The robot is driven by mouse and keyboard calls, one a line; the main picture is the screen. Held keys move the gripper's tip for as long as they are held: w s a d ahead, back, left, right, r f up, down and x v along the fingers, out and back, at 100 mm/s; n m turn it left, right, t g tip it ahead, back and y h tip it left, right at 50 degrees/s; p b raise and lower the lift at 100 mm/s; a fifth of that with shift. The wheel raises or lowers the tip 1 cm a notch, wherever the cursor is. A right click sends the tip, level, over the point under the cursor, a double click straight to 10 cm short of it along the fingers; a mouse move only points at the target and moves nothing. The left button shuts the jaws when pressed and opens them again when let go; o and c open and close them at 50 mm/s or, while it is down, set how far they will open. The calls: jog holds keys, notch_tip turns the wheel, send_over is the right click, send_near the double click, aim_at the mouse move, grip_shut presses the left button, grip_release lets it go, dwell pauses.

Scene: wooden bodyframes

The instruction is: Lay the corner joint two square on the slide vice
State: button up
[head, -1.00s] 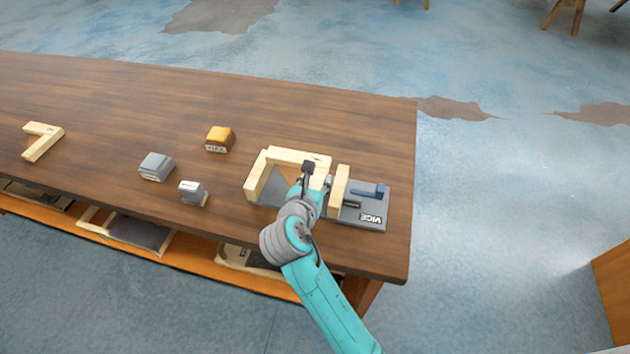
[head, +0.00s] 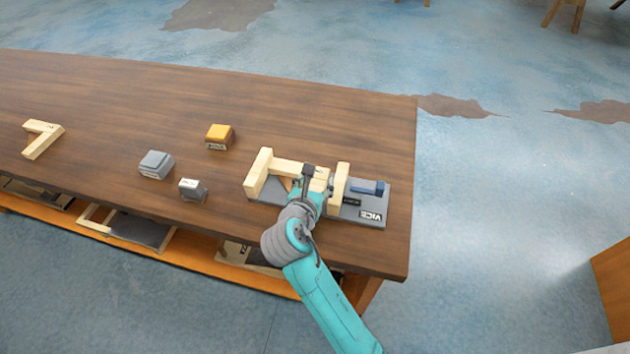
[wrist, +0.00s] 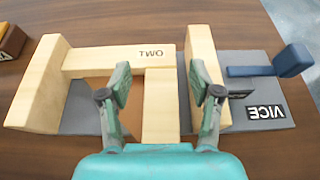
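Corner joint two (wrist: 115,60), a pale wooden L marked TWO, lies between the jaws of the slide vice. It also shows in the head view (head: 287,167). One leg runs across towards the left jaw; the other (wrist: 160,115) points towards me. The joint looks square to the jaws, with a narrow gap at the right jaw. The slide vice (wrist: 255,112) has a grey base, two wooden jaws and a blue handle. My gripper (wrist: 160,84) is open, its fingers on either side of the near leg with gaps. It hides part of the joint in the head view (head: 309,174).
Another wooden L piece (head: 42,139) lies at the far left of the table. Two grey blocks (head: 156,165) (head: 193,189) and an orange-topped block (head: 219,137) stand left of the vice. The table's right edge is close to the vice. The back of the table is clear.

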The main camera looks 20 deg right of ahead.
jog(key=shift+r, duration=0.5)
jog(key=v, duration=1.2)
